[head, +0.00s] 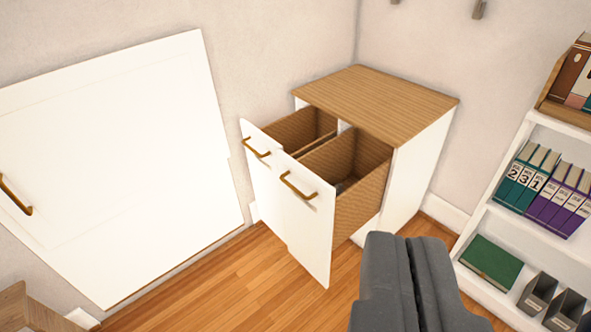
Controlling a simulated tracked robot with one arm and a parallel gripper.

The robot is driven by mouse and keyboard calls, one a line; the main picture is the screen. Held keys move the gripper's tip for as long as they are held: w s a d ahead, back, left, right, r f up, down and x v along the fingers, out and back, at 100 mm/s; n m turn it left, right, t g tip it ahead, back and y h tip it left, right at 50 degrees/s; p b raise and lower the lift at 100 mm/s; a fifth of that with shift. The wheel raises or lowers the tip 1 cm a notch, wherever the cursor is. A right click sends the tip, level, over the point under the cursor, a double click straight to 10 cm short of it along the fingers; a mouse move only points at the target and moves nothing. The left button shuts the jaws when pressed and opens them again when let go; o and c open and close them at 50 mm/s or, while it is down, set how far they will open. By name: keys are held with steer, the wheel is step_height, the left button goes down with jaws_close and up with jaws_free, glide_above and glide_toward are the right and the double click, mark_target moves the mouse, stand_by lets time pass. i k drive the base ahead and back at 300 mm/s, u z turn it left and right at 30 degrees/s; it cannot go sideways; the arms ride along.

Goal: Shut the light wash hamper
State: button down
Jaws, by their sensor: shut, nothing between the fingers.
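A white cabinet with a wooden top (378,98) stands in the corner with two pull-out hampers, both open. The left hamper (258,170) has a white front and a brass handle and stands partly behind the right one. The right hamper (312,225) has a like front and handle, a brown woven-look bin, and seems a little further out. Something greyish shows inside it, too hidden to name. No label shows which is the light wash hamper. My gripper (402,238) is shut and empty, in front of the cabinet and right of the right hamper, apparently apart from both.
A white panel door with a brass handle (115,165) is at the left wall. A white shelf (510,222) with binders, a green book (490,261) and grey holders stands close on the right. Bare wooden floor (225,285) lies in front of the hampers.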

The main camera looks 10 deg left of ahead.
mark_target(316, 223)
steer(key=i, duration=1)
